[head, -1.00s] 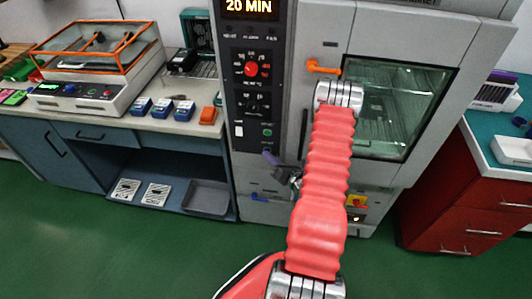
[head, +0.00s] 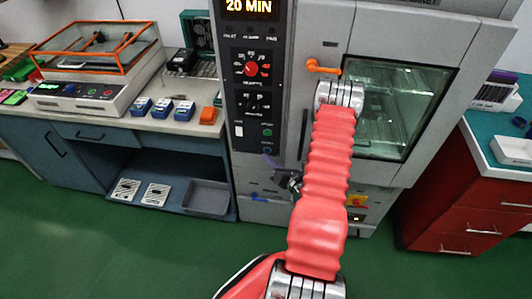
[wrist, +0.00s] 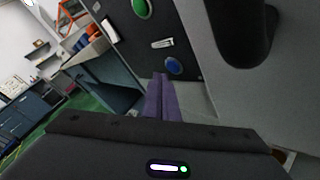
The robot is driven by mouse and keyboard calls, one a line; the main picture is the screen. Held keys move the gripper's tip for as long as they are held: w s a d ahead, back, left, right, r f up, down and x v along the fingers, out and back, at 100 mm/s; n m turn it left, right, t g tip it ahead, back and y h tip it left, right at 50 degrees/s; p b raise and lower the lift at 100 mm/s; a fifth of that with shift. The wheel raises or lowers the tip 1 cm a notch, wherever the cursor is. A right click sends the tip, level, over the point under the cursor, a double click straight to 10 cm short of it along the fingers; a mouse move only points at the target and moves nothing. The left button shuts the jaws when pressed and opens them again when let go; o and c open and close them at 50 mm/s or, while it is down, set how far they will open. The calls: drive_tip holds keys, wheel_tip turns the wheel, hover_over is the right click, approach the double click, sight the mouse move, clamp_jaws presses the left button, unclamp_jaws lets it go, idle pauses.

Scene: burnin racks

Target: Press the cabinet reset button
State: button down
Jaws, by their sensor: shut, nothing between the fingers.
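The cabinet's black control panel (head: 256,85) carries a green button (head: 267,132) and a blue button (head: 267,151) low on its right side. In the wrist view the blue button (wrist: 174,66) lies just beyond my fingertips, and the green button (wrist: 141,8) is at the top edge. No readable label shows which is the reset. My gripper (head: 270,160) has purple fingers, shut together and empty, just below the blue button in the head view. In the wrist view the shut fingers (wrist: 160,76) point at the panel, left of and below the blue button, and appear apart from it.
The panel also has a red knob (head: 250,69) and a lit "20 MIN" display (head: 249,8). An orange handle (head: 322,67) and a dark vertical handle (head: 304,133) are close to my arm. A workbench (head: 150,117) stands left, a red drawer unit (head: 462,195) right.

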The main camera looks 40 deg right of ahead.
drive_tip(key=shift+s+a, duration=0.75)
drive_tip(key=shift+a, duration=0.25)
drive_tip(key=shift+s+a, duration=0.75)
drive_tip(key=shift+a, duration=0.2)
